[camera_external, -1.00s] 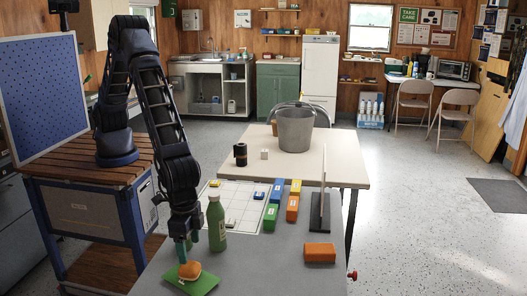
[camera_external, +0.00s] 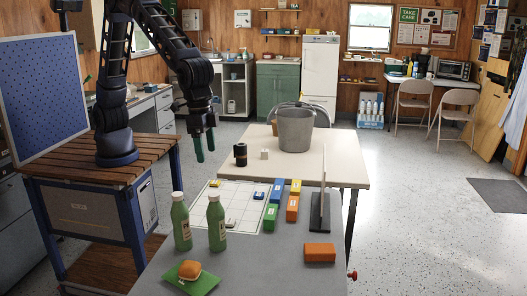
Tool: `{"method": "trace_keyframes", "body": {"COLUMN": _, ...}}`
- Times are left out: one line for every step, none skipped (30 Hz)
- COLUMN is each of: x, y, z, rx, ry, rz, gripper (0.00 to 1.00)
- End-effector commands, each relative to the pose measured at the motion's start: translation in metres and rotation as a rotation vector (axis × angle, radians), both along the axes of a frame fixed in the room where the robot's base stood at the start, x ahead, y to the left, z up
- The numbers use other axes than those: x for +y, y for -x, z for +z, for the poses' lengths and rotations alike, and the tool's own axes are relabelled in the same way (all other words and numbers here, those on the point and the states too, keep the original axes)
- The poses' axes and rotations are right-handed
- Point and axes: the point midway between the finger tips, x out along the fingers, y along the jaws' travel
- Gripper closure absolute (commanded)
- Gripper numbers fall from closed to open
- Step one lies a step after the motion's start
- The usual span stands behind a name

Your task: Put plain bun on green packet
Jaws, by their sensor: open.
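The plain bun (camera_external: 189,269), a small orange-brown round piece, rests on the flat green packet (camera_external: 200,283) at the near left of the grey table. My gripper (camera_external: 204,146) is raised well above and behind them, past the green bottles. Its green fingers point down, and it is open with nothing between them. The bun and packet are clear of my arm.
Two green bottles (camera_external: 217,222) (camera_external: 181,222) stand just behind the packet. A white grid sheet (camera_external: 228,196) with small blocks, several coloured blocks (camera_external: 292,208), a dark stand (camera_external: 318,226) and an orange block (camera_external: 319,252) lie to the right. A bucket (camera_external: 295,129) stands farther back.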

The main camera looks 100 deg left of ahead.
Motion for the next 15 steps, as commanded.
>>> {"method": "trace_keyframes", "body": {"x": 0.020, "y": 0.004, "z": 0.017, "rx": -0.013, "ry": 0.004, "rz": 0.003, "gripper": 0.28}}
{"method": "trace_keyframes", "body": {"x": 0.031, "y": 0.006, "z": 0.025, "rx": -0.019, "ry": 0.005, "rz": 0.004, "gripper": 0.28}}
{"method": "trace_keyframes", "body": {"x": 0.045, "y": 0.011, "z": 0.035, "rx": -0.027, "ry": 0.006, "rz": 0.002, "gripper": 0.28}}
{"method": "trace_keyframes", "body": {"x": 0.055, "y": 0.014, "z": 0.043, "rx": -0.033, "ry": 0.008, "rz": 0.003, "gripper": 0.28}}
{"method": "trace_keyframes", "body": {"x": 0.066, "y": 0.017, "z": 0.050, "rx": -0.039, "ry": 0.009, "rz": 0.004, "gripper": 0.28}}
{"method": "trace_keyframes", "body": {"x": 0.079, "y": 0.022, "z": 0.059, "rx": -0.047, "ry": 0.010, "rz": 0.003, "gripper": 0.28}}
{"method": "trace_keyframes", "body": {"x": 0.090, "y": 0.026, "z": 0.066, "rx": -0.052, "ry": 0.011, "rz": 0.004, "gripper": 0.28}}
{"method": "trace_keyframes", "body": {"x": 0.100, "y": 0.031, "z": 0.073, "rx": -0.059, "ry": 0.012, "rz": 0.003, "gripper": 0.28}}
{"method": "trace_keyframes", "body": {"x": 0.113, "y": 0.037, "z": 0.081, "rx": -0.067, "ry": 0.013, "rz": 0.003, "gripper": 0.28}}
{"method": "trace_keyframes", "body": {"x": 0.124, "y": 0.041, "z": 0.087, "rx": -0.072, "ry": 0.013, "rz": 0.003, "gripper": 0.28}}
{"method": "trace_keyframes", "body": {"x": 0.133, "y": 0.047, "z": 0.092, "rx": -0.078, "ry": 0.013, "rz": 0.004, "gripper": 0.28}}
{"method": "trace_keyframes", "body": {"x": 0.146, "y": 0.054, "z": 0.100, "rx": -0.085, "ry": 0.013, "rz": 0.005, "gripper": 0.28}}
{"method": "trace_keyframes", "body": {"x": 0.156, "y": 0.059, "z": 0.105, "rx": -0.092, "ry": 0.014, "rz": 0.005, "gripper": 0.28}}
{"method": "trace_keyframes", "body": {"x": 0.165, "y": 0.065, "z": 0.110, "rx": -0.097, "ry": 0.014, "rz": 0.006, "gripper": 0.28}}
{"method": "trace_keyframes", "body": {"x": 0.178, "y": 0.073, "z": 0.116, "rx": -0.105, "ry": 0.014, "rz": 0.005, "gripper": 0.28}}
